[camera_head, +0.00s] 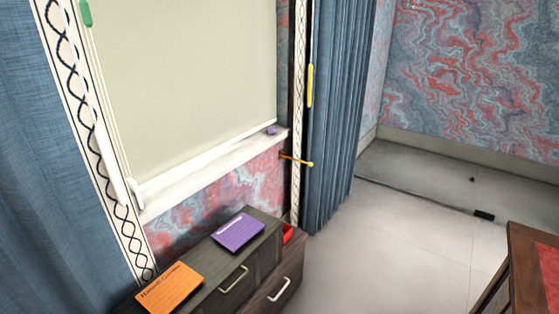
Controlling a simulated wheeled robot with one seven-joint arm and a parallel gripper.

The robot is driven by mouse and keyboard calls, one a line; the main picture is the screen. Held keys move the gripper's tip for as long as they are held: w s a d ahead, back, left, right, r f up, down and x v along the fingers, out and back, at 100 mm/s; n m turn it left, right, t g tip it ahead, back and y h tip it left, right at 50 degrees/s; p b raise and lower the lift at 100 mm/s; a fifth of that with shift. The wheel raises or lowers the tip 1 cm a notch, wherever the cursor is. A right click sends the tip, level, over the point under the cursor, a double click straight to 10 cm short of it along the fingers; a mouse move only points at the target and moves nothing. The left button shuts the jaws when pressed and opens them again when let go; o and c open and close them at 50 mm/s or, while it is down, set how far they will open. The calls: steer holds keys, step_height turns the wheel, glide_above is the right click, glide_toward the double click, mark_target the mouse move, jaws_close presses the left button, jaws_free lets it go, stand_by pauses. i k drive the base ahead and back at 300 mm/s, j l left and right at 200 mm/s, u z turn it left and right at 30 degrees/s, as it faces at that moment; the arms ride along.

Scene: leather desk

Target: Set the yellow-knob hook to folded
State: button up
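The yellow-knob hook (296,160) is on the marbled wall just below the right end of the window sill, beside the trim of the right curtain. Its thin brownish arm sticks out from the wall toward the right and ends in a small yellow knob (310,164). The knob end overlaps the curtain trim in the picture; I cannot tell if they touch. My gripper is not in view.
A dark drawer cabinet (262,266) stands below the window with an orange card (169,289), a purple card (238,233) and a red object (288,233). Blue curtains (338,100) flank the window. Grey floor (385,235) is open at right, before a wooden desk (531,270).

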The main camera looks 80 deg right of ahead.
mark_target(310, 164)
steer(key=k+l+z, duration=0.15)
steer(key=z, duration=2.85)
steer(key=i+l+u, duration=0.9)
steer(key=l, duration=0.15)
steer(key=i+l+u, duration=0.1)
steer(key=l+u, duration=0.15)
steer(key=i+l+u, duration=0.2)
steer(key=l, duration=0.3)
steer(key=l+u, duration=0.25)
steer(key=l, duration=0.15)
steer(key=i+l+u, duration=0.2)
steer(key=l, duration=0.2)
steer(key=i+l+u, duration=0.1)
steer(key=l+u, duration=0.3)
steer(key=l, duration=0.2)
steer(key=l+u, duration=0.4)
steer(key=l, duration=0.2)
steer(key=l+u, duration=0.35)
steer(key=l, duration=0.25)
